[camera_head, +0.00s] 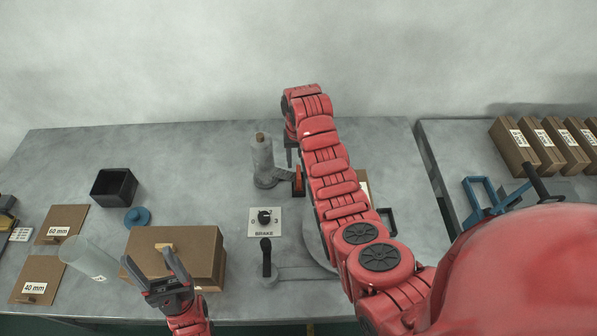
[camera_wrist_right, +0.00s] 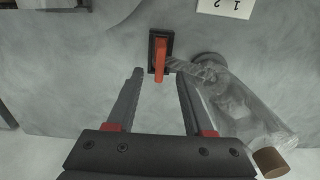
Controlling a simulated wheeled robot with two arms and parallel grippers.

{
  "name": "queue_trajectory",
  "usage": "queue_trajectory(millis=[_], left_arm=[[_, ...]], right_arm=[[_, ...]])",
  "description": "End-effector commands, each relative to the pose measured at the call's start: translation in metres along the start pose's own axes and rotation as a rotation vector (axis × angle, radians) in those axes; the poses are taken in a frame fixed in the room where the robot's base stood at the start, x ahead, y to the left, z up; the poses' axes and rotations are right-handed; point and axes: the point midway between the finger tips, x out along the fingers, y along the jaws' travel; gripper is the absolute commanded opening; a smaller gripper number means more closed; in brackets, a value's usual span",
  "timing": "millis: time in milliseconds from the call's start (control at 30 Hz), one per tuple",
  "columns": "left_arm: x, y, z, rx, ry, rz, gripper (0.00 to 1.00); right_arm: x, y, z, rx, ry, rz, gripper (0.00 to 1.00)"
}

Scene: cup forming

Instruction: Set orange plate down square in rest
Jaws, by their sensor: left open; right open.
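The orange plate (camera_head: 298,180) stands in a small dark rest beside the grey post. In the right wrist view the orange plate (camera_wrist_right: 160,62) sits within the black rest (camera_wrist_right: 153,38); it looks upright, but I cannot tell whether it is fully seated. My right gripper (camera_wrist_right: 158,74) is open, with a finger on each side of the plate and gaps between. In the head view the right gripper (camera_head: 291,148) is partly hidden by its arm. My left gripper (camera_head: 147,255) is open and empty over the cardboard box (camera_head: 205,255) at front left.
The brake panel (camera_head: 264,232) and black-handled lever (camera_head: 266,258) are in front. A clear cylinder (camera_head: 88,258), black bin (camera_head: 115,187) and blue disc (camera_head: 137,216) are at left.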

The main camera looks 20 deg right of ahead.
Motion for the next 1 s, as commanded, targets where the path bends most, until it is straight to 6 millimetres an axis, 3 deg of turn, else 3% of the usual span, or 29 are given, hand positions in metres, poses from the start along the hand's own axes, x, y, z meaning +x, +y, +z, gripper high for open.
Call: queue_trajectory(millis=[67, 100, 133, 367, 600, 1000], left_arm=[[-0.011, 0.001, 0.002, 0.0, 0.0, 0.0, 0.67], [0.009, 0.0, -0.001, 0.0, -0.001, 0.0, 0.67], [0.016, -0.001, -0.003, 0.0, 0.0, 0.0, 0.67], [0.05, -0.003, -0.009, 0.0, 0.0, 0.0, 0.67], [0.056, -0.003, -0.009, 0.0, 0.0, 0.0, 0.67], [0.057, -0.003, -0.01, 0.0, 0.0, 0.0, 0.67]], right_arm=[[-0.013, 0.0, -0.002, 0.001, 0.007, -0.002, 0.52], [-0.032, -0.001, 0.0, -0.001, 0.001, 0.0, 0.52], [-0.039, -0.001, 0.001, -0.001, 0.0, 0.001, 0.52], [-0.082, -0.001, 0.0, -0.001, 0.0, 0.001, 0.52], [-0.098, 0.0, 0.0, 0.0, 0.0, 0.001, 0.52], [-0.1, 0.0, 0.001, 0.0, -0.001, 0.0, 0.52]])
